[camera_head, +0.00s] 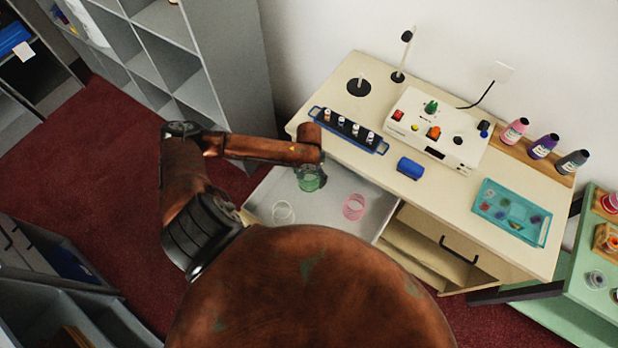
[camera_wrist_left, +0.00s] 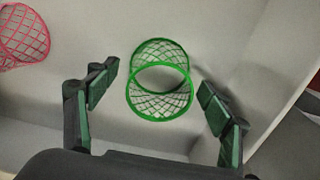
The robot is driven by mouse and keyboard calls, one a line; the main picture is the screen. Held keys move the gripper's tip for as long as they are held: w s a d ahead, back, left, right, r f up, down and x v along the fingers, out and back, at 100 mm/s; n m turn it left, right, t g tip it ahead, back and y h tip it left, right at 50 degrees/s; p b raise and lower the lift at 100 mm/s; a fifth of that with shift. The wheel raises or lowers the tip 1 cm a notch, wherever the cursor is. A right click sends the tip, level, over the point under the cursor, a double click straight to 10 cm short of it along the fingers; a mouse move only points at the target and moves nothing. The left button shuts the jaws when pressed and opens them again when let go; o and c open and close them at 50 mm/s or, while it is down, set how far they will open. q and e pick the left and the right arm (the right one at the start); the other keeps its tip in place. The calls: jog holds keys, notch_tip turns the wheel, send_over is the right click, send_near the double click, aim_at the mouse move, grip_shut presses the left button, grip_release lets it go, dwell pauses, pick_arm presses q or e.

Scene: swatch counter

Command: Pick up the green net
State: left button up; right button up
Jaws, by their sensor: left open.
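The green net (camera_wrist_left: 160,80) is a small open mesh cylinder with solid rims. In the left wrist view it lies between the two fingers of my left gripper (camera_wrist_left: 158,108), apart from both, a little beyond the fingertips. The gripper is open and empty. In the head view the green net (camera_head: 309,181) shows in the open drawer (camera_head: 345,190), just below my left gripper (camera_head: 312,172), which partly covers it. My right gripper is not in view.
A pink net (camera_head: 353,207) and a white net (camera_head: 283,212) lie in the same drawer. The pink net also shows in the left wrist view (camera_wrist_left: 22,36). The drawer wall (camera_wrist_left: 262,80) rises near the gripper. The counter (camera_head: 420,195) above holds a blue rack (camera_head: 348,130) and a white device (camera_head: 436,128).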

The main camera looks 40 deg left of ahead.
pick_arm(q)
jog(key=shift+c, duration=0.3)
jog(key=shift+r, duration=0.1)
jog(key=c, duration=0.8)
jog(key=shift+r, duration=0.1)
jog(key=shift+r, duration=0.3)
notch_tip(320, 180, up, 2)
jog(key=shift+p, duration=0.35)
jog(key=s+d+r+p, duration=0.2)
jog(key=s+d+r, duration=0.4)
jog(key=d+r, duration=0.4)
jog(key=d, duration=0.2)
jog(key=shift+s+d, duration=0.15)
jog(key=shift+d, duration=0.15)
